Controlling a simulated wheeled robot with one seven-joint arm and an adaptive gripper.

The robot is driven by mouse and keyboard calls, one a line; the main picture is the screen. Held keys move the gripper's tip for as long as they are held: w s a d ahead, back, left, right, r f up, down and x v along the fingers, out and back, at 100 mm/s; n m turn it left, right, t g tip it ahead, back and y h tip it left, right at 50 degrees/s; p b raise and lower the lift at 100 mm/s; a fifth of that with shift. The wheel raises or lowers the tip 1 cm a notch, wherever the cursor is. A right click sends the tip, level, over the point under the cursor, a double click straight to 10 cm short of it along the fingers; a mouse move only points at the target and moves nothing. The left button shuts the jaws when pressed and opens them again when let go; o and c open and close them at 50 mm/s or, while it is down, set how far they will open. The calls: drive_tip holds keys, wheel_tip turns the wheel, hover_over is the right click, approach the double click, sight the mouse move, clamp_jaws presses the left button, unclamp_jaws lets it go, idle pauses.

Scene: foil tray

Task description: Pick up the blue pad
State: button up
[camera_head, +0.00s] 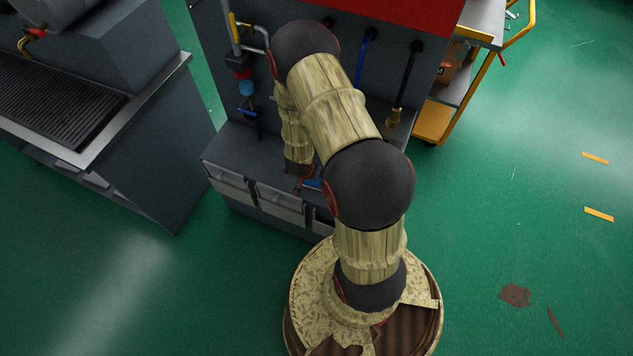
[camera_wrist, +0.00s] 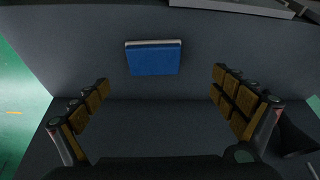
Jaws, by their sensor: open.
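The blue pad (camera_wrist: 153,60) shows in the wrist view as a small flat blue block with a pale far edge, lying on a dark grey surface. My gripper (camera_wrist: 160,84) is open, with its two ribbed tan fingers wide apart on either side of the picture. The pad sits between and beyond the fingertips, and nothing is held. In the head view, my gripper (camera_head: 303,184) is low over the grey bench, partly hidden by my arm.
The grey bench (camera_head: 233,150) has drawer fronts (camera_head: 280,203) below and an upright panel with hanging hoses (camera_head: 366,55) behind. A grill-topped counter (camera_head: 60,100) stands at left. A yellow-framed cart (camera_head: 436,120) stands at right. The green floor is mostly clear.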

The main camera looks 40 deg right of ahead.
drive_tip(key=f, duration=0.2)
drive_tip(key=d+f+b, duration=0.1)
drive_tip(key=shift+s+d, duration=0.1)
drive_tip(key=shift+s, duration=0.15)
drive_tip(key=b+x, duration=0.1)
drive_tip(key=x, duration=0.1)
drive_tip(key=b+x, duration=0.1)
drive_tip(key=x, duration=0.2)
drive_tip(key=shift+w+d+f, duration=0.2)
drive_tip(key=shift+d, duration=0.15)
drive_tip(key=shift+c, duration=1.2)
drive_tip(key=c, duration=1.1)
drive_tip(key=shift+o, duration=0.2)
drive_tip(key=shift+r, duration=0.15)
